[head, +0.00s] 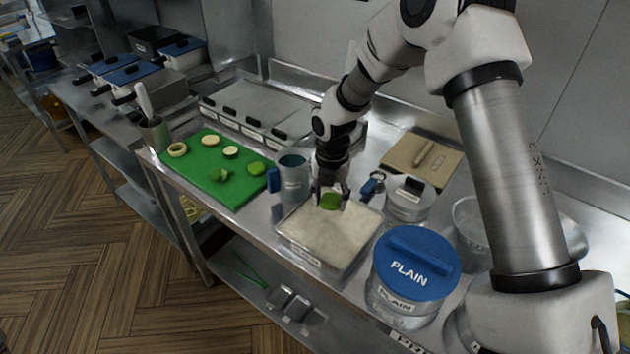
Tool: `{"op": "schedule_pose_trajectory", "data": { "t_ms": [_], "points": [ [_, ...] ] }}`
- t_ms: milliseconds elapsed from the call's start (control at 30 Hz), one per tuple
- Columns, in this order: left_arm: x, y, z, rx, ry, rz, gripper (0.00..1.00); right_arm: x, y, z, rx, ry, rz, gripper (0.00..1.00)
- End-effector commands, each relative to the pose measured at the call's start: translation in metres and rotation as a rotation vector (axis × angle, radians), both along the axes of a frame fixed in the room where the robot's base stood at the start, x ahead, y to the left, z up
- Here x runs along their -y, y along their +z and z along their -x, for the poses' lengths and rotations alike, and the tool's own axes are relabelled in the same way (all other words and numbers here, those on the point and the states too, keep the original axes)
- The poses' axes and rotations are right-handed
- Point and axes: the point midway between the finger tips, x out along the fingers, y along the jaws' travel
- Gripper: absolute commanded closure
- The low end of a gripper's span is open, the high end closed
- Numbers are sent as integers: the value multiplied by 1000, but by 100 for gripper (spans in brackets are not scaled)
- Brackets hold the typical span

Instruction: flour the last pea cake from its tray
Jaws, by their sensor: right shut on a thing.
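My right gripper (331,192) reaches down over a steel tray (325,266) of pale flour. It is shut on a green pea cake (330,202), which is at or just above the flour; I cannot tell whether it touches. My left gripper is not in view.
A grey-blue pitcher (293,180) stands close left of the flour tray. A blue-lidded tub marked PLAIN (412,268) and a lidded steel pot (408,204) stand to its right. A lidded steel container row (258,112) and a brown board (405,155) lie behind.

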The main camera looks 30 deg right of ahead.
Motion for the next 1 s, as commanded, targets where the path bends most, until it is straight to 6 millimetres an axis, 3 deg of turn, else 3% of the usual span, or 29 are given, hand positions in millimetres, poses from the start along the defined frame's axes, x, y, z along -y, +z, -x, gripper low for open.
{"op": "schedule_pose_trajectory", "data": {
  "t_ms": [167, 467, 800, 1000],
  "points": [
    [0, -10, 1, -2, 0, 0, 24, 0, -9, 0, 0, -1, 0, 68],
    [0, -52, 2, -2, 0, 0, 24, 0, -48, 1, -1, -2, -1, 68],
    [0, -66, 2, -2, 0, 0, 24, 0, -90, 2, -1, -3, 0, 68],
    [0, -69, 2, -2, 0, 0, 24, 0, -100, 1, 0, -3, 0, 68]
  ]
}}
